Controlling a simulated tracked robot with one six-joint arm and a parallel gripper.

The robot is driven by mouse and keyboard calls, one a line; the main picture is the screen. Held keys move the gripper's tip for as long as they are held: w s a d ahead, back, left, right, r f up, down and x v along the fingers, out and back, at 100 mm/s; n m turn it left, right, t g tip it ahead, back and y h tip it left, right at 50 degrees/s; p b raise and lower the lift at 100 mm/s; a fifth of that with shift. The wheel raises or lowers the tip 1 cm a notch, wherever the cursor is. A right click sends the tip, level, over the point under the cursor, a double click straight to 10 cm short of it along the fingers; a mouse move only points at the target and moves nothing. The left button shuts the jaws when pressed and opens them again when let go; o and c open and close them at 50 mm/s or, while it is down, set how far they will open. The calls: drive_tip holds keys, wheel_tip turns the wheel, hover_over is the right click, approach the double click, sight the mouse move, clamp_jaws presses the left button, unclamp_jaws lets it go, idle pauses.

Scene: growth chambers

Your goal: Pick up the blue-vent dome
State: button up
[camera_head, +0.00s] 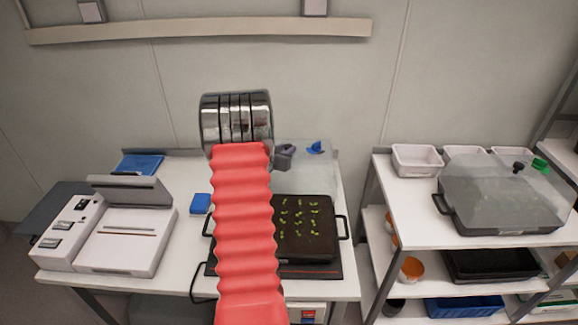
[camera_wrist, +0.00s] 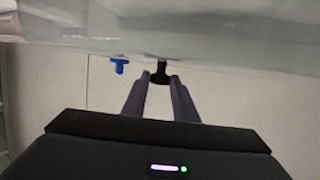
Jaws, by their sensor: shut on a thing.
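The blue-vent dome (camera_head: 306,178) is clear plastic with a blue vent (camera_head: 315,147) on top. In the head view it shows above the far edge of the black seedling tray (camera_head: 333,254), and my arm hides its left part. My gripper (camera_head: 285,154) is at its top, partly hidden behind my arm. In the wrist view, the dome (camera_wrist: 215,38) fills the top, with the blue vent (camera_wrist: 119,65) left of my gripper (camera_wrist: 160,76). The fingers are shut on the dome's black knob (camera_wrist: 160,72). The seedlings show clearly, without the dome over them.
A white device (camera_head: 125,240) with a raised lid stands left on the bench. A blue box (camera_head: 200,204) lies left of my arm. On the right shelf, a green-vent dome (camera_head: 500,190) covers another tray, beside white tubs (camera_head: 415,160). A gap separates bench and shelf.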

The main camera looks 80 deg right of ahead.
clamp_jaws()
drive_tip(key=shift+r, duration=0.1)
wheel_tip(320, 180, up, 18)
idle(0.7)
idle(0.5)
